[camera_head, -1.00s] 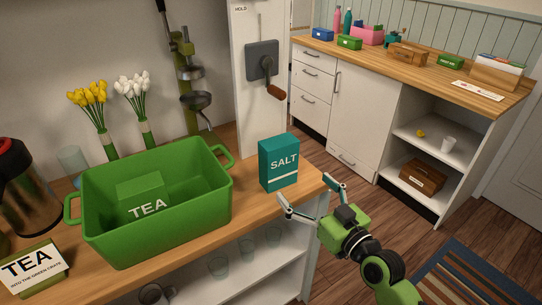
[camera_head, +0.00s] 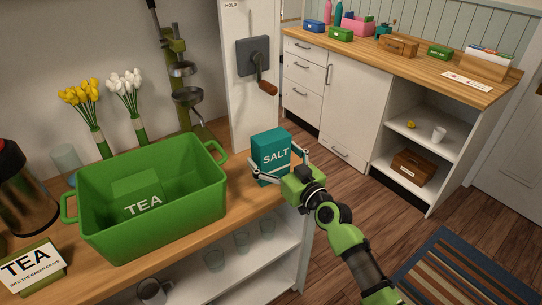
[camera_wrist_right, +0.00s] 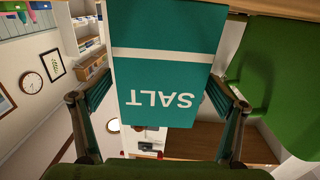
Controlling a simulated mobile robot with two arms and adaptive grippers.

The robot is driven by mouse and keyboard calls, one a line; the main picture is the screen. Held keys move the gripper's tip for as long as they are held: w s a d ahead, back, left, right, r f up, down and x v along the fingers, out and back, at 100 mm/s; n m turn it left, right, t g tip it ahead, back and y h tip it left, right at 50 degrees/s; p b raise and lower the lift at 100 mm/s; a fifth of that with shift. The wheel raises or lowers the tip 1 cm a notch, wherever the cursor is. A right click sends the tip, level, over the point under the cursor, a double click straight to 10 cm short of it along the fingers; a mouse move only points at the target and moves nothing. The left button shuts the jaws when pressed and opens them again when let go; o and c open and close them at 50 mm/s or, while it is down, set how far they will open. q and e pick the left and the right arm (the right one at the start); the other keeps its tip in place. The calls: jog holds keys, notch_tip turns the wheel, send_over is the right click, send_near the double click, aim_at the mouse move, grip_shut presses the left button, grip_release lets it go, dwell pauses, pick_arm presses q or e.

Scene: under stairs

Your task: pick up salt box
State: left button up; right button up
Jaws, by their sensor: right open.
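The teal salt box (camera_head: 270,153) with a white band stands upright near the right end of the wooden counter. My right gripper (camera_head: 279,168) is open, with one finger on each side of the box's lower part. In the right wrist view the salt box (camera_wrist_right: 165,65) appears upside down between the two fingers of the gripper (camera_wrist_right: 160,108). A gap shows beside the left finger; whether the right finger touches the box I cannot tell. My left gripper is not in view.
A green crate (camera_head: 90,222) holding a green tea box (camera_head: 138,193) stands left of the salt box. A wall-mounted crank (camera_head: 262,75) is on the white post behind. A tea sign (camera_head: 33,268) stands at the counter's left front.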

jog(key=shift+w+a, duration=0.35)
jog(key=shift+w, duration=0.15)
jog(key=shift+c, duration=0.4)
jog(key=c, duration=1.3)
jog(key=shift+c, duration=0.6)
jog(key=shift+r, duration=0.1)
